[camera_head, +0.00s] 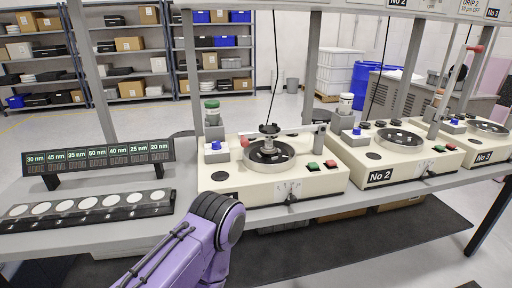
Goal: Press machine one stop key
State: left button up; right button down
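The leftmost machine (262,185) is a cream box with a round dark plate on top; its number label is not readable behind my purple arm. On its front right corner sit a green key (312,166) and a red key (330,163), side by side and uncovered. No marking on either key is readable. My purple arm reaches up from the bottom, its dark joint in front of the machine's left front corner. No gripper of mine shows, and nothing of mine covers the two keys.
Machine No 2 (400,165) and machine No 3 (488,150) stand to the right on the same bench. A row of white discs on a black tray (155,207) and a display of nm labels (98,160) are at left. Grey posts rise behind the machines.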

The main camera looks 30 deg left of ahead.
aim_at(331, 162)
jog(key=u, duration=0.4)
jog(key=i, duration=0.4)
jog(key=u, duration=0.35)
